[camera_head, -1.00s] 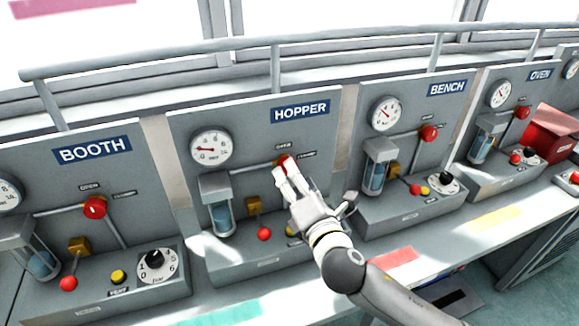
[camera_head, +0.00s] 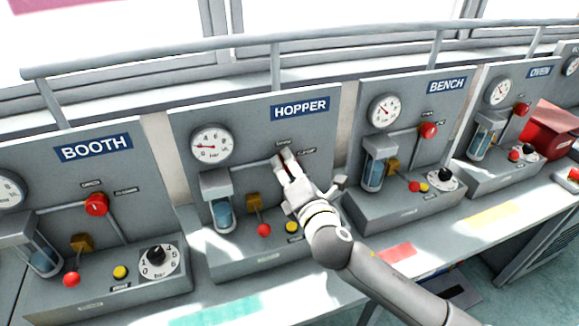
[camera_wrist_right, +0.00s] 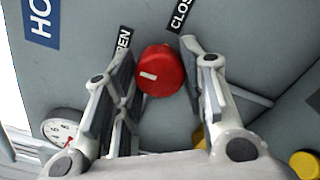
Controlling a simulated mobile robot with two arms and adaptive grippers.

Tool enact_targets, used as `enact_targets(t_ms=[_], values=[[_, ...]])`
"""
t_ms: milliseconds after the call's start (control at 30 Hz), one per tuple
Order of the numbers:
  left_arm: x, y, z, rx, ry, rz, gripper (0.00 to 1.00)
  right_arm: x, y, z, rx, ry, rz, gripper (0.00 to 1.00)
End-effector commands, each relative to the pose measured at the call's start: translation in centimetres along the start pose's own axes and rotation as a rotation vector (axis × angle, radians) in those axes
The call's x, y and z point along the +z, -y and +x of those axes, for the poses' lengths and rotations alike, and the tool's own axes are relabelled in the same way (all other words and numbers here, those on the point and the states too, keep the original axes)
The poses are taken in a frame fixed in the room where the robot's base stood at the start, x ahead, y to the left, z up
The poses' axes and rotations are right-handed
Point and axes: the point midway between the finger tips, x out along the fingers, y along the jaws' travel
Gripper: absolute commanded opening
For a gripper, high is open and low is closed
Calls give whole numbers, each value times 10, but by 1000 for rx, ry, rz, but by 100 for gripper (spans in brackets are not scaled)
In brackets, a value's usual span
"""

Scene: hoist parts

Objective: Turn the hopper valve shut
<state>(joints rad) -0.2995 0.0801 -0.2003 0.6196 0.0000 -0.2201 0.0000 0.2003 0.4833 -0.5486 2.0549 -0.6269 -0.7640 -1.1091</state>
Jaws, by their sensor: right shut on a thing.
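The hopper panel (camera_head: 318,130) stands left of centre in the head view, under a blue HOPPER sign (camera_head: 300,108). Its red round valve knob (camera_wrist_right: 160,72) shows in the right wrist view, with a short white mark on the left part of its face. The OPEN label (camera_wrist_right: 122,45) is at its upper left and the CLOSED label (camera_wrist_right: 182,18) above right. My right gripper (camera_head: 284,158) is at the knob, which it mostly hides in the head view. In the wrist view its fingers (camera_wrist_right: 160,85) are on both sides of the knob, shut on it. My left gripper is not in view.
The hopper gauge (camera_head: 211,146) has its needle pointing left. A sight glass (camera_head: 222,213), a red-tipped lever (camera_head: 264,230) and a yellow button (camera_head: 292,227) sit below. Similar booth (camera_head: 110,180) and bench (camera_head: 400,110) panels flank it. A rail (camera_head: 180,58) runs behind.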

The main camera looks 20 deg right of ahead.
Motion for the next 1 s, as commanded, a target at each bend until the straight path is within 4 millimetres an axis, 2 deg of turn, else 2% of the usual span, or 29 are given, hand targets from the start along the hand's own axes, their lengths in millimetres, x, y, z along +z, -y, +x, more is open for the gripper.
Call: enact_targets(t_ms=[267,467,1000], values=[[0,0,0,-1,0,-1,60,0,1,0,-2,0,20,14],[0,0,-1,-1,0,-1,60,-1,1,0,-2,-1,103,14],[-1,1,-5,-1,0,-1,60,0,0,0,-3,1,579,14]])
